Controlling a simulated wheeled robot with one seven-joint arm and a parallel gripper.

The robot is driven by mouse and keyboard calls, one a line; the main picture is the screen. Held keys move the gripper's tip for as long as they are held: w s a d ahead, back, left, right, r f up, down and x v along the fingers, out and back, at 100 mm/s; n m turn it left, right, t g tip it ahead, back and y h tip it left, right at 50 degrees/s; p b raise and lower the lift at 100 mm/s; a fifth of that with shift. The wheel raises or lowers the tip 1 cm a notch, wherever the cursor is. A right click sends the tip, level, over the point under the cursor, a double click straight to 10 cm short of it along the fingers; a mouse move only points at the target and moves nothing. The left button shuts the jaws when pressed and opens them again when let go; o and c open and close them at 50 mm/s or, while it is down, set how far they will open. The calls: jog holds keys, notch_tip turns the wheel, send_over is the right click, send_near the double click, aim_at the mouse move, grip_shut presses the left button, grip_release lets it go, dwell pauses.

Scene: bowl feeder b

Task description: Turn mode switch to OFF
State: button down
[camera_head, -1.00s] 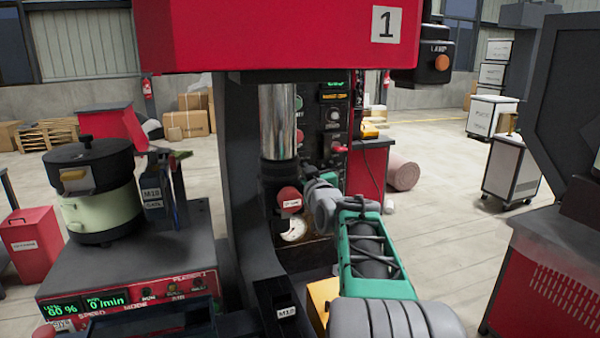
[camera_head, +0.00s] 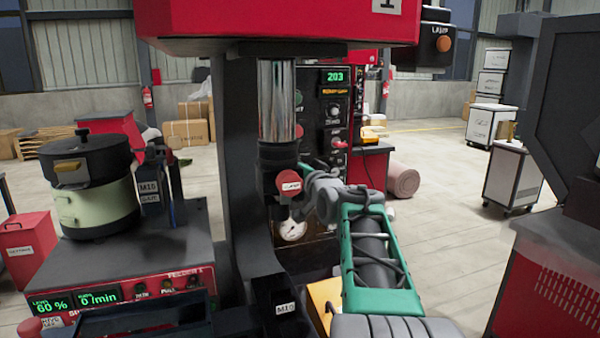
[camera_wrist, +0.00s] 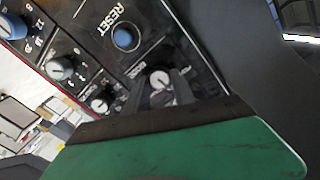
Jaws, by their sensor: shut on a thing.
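In the wrist view, a small round switch knob (camera_wrist: 160,79) with a pale face and pointer sits on a dark control panel (camera_wrist: 98,62). My gripper (camera_wrist: 163,87) has its dark fingers on either side of this knob and is shut on it. The lettering by the knob is partly covered and too small to read, so I cannot tell its setting. In the head view, my green arm reaches forward beside the press column, and the fingers and the held knob are hidden there.
A blue RESET button (camera_wrist: 123,38), a grey knob (camera_wrist: 60,67) and a smaller knob (camera_wrist: 102,102) sit close beside my fingers. A feeder with a pot (camera_head: 95,200) is further left.

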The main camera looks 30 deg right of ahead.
jog(key=shift+f+m, duration=0.1)
jog(key=shift+m, duration=0.5)
jog(key=c, duration=1.1)
grip_release()
jog(key=shift+o, duration=0.2)
jog(key=shift+s, duration=0.1)
jog(key=b+v, duration=0.2)
jog(key=v, duration=0.5)
jog(key=shift+s, duration=0.35)
